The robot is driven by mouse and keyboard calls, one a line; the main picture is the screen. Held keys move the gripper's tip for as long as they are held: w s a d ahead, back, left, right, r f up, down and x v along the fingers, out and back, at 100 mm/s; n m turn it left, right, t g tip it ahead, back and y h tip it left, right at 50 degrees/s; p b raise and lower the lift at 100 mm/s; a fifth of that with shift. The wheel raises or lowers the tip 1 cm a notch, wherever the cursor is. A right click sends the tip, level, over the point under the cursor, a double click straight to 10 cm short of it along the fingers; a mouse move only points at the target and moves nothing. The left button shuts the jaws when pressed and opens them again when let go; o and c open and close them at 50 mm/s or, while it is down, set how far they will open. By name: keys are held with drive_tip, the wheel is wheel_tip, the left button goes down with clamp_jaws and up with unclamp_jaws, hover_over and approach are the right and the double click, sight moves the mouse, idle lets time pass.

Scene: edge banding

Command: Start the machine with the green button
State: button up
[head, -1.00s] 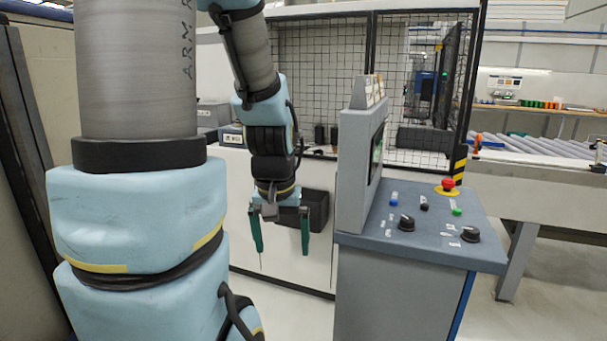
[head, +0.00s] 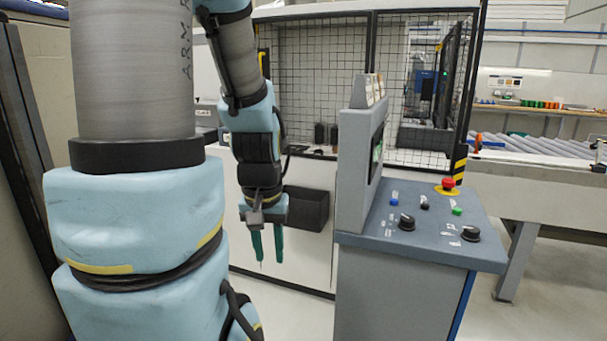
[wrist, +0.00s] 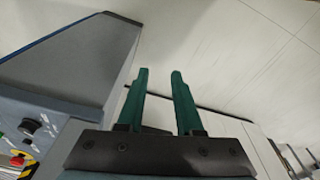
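The green button (head: 457,211) sits on the sloped top of the grey control console (head: 400,262), on the right side of its button row. My gripper (head: 267,262) hangs pointing down to the left of the console, well away from the button. In the wrist view its two green fingers (wrist: 160,72) are apart with nothing between them. The gap is fairly narrow.
Near the green button are a blue button (head: 394,202), a black button (head: 424,206), two black knobs (head: 406,222) (head: 470,234) and a red emergency stop (head: 448,184). An upright screen housing (head: 352,170) stands between my gripper and the buttons. A mesh guard (head: 320,75) is behind.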

clamp_jaws()
idle(0.9)
